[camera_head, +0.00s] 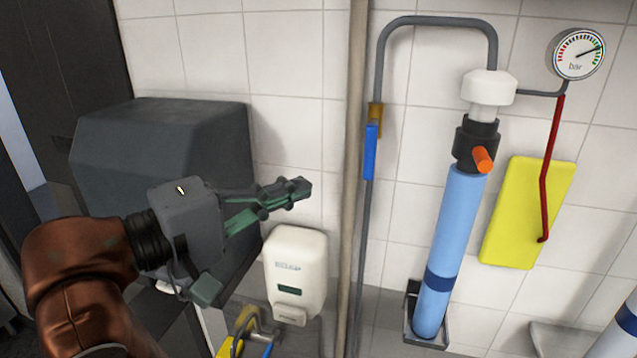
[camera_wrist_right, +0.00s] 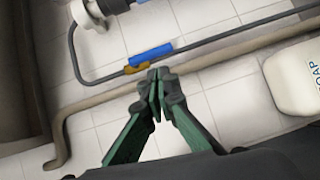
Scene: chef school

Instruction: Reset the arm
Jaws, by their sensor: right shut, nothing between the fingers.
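My right arm comes in from the lower left of the head view. Its right gripper (camera_head: 298,188) is shut and empty, held out in front of the tiled wall, above and left of the white soap dispenser (camera_head: 296,262). In the right wrist view the two green fingers of the right gripper (camera_wrist_right: 158,80) meet at their dark tips with nothing between them. The blue valve handle (camera_wrist_right: 152,54) and pipes lie beyond the tips. My left gripper is not in view.
A dark grey box-shaped unit (camera_head: 160,150) stands behind my arm. A blue cylinder (camera_head: 448,245) with an orange lever, a pressure gauge (camera_head: 578,54), a yellow panel (camera_head: 527,212) and a vertical pipe (camera_head: 354,150) are along the wall.

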